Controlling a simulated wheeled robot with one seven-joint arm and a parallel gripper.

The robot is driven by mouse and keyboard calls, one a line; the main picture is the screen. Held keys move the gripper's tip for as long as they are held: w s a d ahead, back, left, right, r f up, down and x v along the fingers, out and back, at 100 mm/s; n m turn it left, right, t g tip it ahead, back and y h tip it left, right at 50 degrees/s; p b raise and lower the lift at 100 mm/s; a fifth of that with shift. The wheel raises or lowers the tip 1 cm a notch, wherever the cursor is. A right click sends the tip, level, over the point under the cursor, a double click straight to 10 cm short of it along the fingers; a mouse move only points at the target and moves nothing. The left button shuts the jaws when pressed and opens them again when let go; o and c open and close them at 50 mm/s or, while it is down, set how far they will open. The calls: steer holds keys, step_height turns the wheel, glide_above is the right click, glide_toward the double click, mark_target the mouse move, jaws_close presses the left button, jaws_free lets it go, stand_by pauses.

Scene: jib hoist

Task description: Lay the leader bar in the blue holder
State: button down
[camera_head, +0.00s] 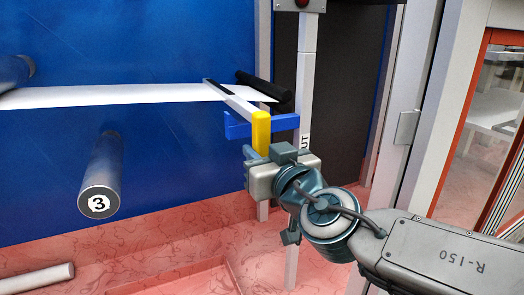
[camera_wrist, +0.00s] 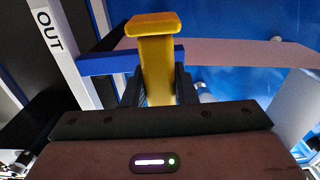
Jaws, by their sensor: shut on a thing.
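The leader bar (camera_head: 238,102) is a pale bar with a dark edge and a yellow grip (camera_head: 261,130) at its near end. A white web (camera_head: 120,95) runs left from it. My gripper (camera_head: 258,152) is shut on the yellow grip, which also stands between the fingers in the wrist view (camera_wrist: 156,65). The blue holder (camera_head: 285,122) is a bracket by the upright post, right behind the grip. In the wrist view the holder (camera_wrist: 105,63) passes behind the grip. I cannot tell whether the bar touches the holder.
A grey post (camera_head: 305,90) marked OUT stands right of the holder. A black roller (camera_head: 262,84) is just behind the bar. A roller marked 3 (camera_head: 100,180) juts from the blue wall (camera_head: 190,190) at left. A pale roll (camera_head: 40,278) lies at lower left.

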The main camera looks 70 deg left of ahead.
steer(key=shift+f, duration=1)
jaws_free()
stand_by(0.4)
steer(key=w+d, duration=0.2)
steer(key=d, duration=1.3)
stand_by(0.5)
